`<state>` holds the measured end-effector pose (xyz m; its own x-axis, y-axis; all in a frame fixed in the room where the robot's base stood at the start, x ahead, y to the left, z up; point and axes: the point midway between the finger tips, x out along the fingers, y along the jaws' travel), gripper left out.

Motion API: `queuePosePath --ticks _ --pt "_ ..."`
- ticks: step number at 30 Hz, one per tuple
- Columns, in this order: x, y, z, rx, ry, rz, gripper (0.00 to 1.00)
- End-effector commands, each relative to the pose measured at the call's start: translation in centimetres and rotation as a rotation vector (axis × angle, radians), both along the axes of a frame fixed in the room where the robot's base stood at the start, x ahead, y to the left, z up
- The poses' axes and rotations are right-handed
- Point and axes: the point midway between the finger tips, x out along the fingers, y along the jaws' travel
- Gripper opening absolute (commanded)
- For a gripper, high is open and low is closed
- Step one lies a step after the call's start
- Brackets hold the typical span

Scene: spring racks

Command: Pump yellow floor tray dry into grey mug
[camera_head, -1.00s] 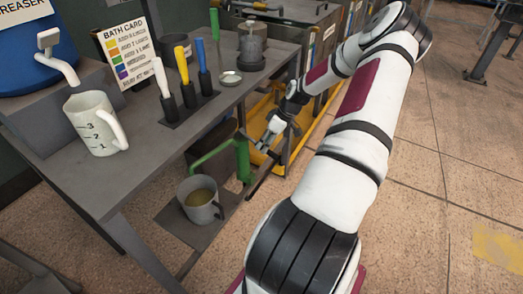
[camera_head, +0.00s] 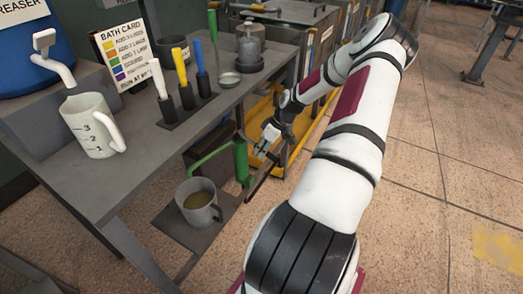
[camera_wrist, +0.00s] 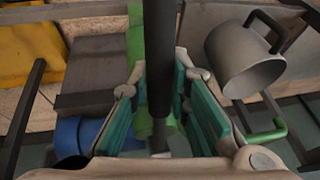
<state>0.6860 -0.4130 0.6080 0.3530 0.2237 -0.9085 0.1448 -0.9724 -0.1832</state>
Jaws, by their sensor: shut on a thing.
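The green pump (camera_head: 241,163) stands beside the dark bench. Its green spout arm reaches left toward the grey mug (camera_head: 199,213) on the low shelf; the mug holds murky yellowish liquid. In the wrist view the mug (camera_wrist: 237,48) is at upper right and part of the green pipe (camera_wrist: 267,135) is below it. My gripper (camera_head: 259,148) is beside the pump, with its teal-padded fingers (camera_wrist: 160,115) around a dark rod (camera_wrist: 160,60), seemingly the pump's handle. The yellow floor tray (camera_head: 258,112) lies behind the pump, partly hidden by my arm; its contents cannot be made out.
The bench (camera_head: 105,185) carries a white measuring jug (camera_head: 90,125), coloured-handled tools (camera_head: 182,75) and a bath card (camera_head: 122,55). A blue object (camera_wrist: 75,135) shows at lower left in the wrist view. Open tiled floor (camera_head: 430,200) lies to the right.

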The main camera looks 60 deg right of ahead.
Motion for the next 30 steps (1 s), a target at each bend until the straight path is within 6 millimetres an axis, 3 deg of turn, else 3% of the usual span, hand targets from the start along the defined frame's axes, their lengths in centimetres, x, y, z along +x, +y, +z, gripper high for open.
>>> queuePosePath --ticks 18,30 --pt "-0.5 0.0 3.2 -0.027 0.314 0.004 0.00" --pt "-0.7 -0.1 3.7 -0.029 0.356 -0.001 0.00"
